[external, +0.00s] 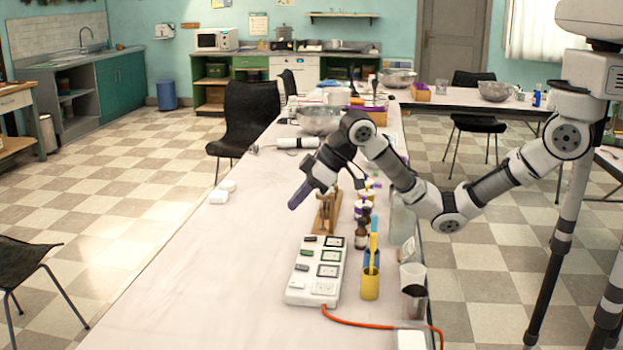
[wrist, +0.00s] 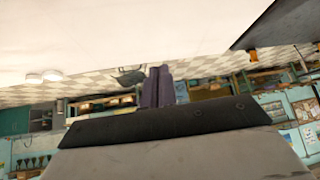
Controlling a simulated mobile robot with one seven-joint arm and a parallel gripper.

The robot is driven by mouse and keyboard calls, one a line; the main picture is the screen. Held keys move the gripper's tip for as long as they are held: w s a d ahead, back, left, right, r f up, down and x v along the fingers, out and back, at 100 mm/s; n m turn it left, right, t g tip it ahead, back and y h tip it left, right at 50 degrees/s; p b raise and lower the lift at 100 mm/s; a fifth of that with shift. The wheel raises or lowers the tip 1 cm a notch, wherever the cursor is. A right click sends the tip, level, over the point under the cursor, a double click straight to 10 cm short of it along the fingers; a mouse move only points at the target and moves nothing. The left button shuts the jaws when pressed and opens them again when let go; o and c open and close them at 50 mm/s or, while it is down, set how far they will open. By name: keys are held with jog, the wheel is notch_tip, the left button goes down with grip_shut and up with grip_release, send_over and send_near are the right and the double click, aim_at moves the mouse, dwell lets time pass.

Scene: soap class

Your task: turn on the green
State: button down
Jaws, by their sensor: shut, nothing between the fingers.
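A white power strip (external: 316,272) lies on the table with a column of sockets on its right and small switches on its left. One small switch (external: 305,253) on the strip looks dark green; its on or off position is too small to tell. My gripper (external: 294,204) is above the table, behind and to the left of the strip, apart from it. Its purple fingers point down and left. In the wrist view the fingers (wrist: 157,86) are together with nothing between them. The strip does not show in the wrist view.
A yellow cup (external: 370,283) and dark bottles (external: 361,235) stand right of the strip. A wooden stand (external: 326,212) is behind it. An orange cord (external: 372,324) runs from its front.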

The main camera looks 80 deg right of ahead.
aim_at(301, 251)
jog(key=s+d+f+m+g+h, duration=0.1)
jog(key=d+g, duration=0.1)
jog(key=d, duration=0.3)
jog(key=s+d+f+m+g, duration=0.1)
jog(key=s+d+f, duration=0.1)
jog(key=d, duration=0.3)
jog(key=shift+s+d+f+g+h+p, duration=0.25)
jog(key=shift+s+g+h+p, duration=0.05)
jog(key=shift+g+h+p, duration=0.1)
jog(key=b+x, duration=0.2)
jog(key=x, duration=0.2)
jog(key=b+x, duration=0.2)
jog(key=x, duration=0.3)
jog(key=b+x, duration=0.3)
jog(key=x, duration=0.2)
jog(key=shift+s+f, duration=0.15)
jog(key=shift+s, duration=0.2)
jog(key=shift+a, duration=0.1)
jog(key=shift+w+f, duration=0.1)
jog(key=shift+f, duration=0.05)
jog(key=shift+s+p, duration=0.5)
jog(key=shift+s, duration=0.3)
